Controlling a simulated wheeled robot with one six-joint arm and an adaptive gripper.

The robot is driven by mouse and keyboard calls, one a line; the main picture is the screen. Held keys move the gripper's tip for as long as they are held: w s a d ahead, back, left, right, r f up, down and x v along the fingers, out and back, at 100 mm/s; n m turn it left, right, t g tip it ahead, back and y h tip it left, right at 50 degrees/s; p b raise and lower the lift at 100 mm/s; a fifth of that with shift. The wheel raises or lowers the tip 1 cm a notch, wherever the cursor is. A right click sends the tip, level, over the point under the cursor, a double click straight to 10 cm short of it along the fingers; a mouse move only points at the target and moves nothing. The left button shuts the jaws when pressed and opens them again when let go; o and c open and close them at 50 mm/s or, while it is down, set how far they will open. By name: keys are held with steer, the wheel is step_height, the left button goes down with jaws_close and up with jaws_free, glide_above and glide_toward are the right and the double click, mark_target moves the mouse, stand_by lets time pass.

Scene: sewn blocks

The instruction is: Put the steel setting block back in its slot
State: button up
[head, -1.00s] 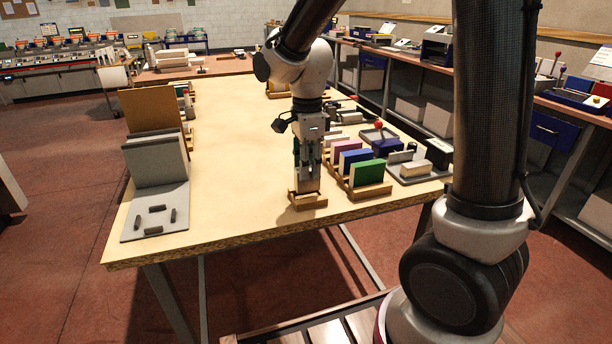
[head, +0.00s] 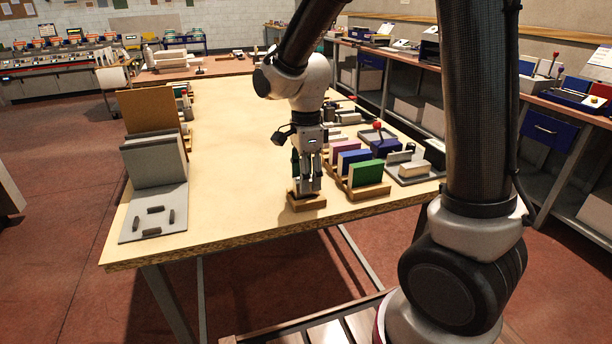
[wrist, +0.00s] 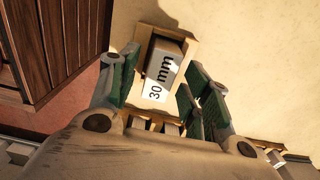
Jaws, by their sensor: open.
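The steel setting block (wrist: 172,49), a grey block with a white face marked "30 mm", stands in the slot of a small wooden holder (wrist: 145,36) in the wrist view. The holder (head: 307,203) sits at the near edge of the table in the head view. My gripper (wrist: 163,70) is open, with its green-padded fingers on either side of the block and gaps showing beside it. In the head view my gripper (head: 307,184) is just above the holder, pointing down. The block's lower part and the slot's bottom are hidden.
A wooden rack with green (head: 366,174), blue and pink blocks stands close to the right of the holder. A grey tray (head: 418,178) lies further right. A grey fixture (head: 155,195) is at the table's left. The table's middle (head: 240,170) is clear.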

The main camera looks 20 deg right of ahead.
step_height(320, 180, up, 12)
steer(key=f, duration=0.1)
steer(key=s+d+r+n+t, duration=0.1)
steer(key=s+d+n+t, duration=0.1)
steer(key=s+d+n, duration=0.5)
steer(key=s+d+r+n+t, duration=0.2)
steer(key=s+d+n, duration=0.6)
steer(key=s+n, duration=0.3)
steer(key=shift+s+r, duration=0.25)
steer(key=shift+s, duration=0.25)
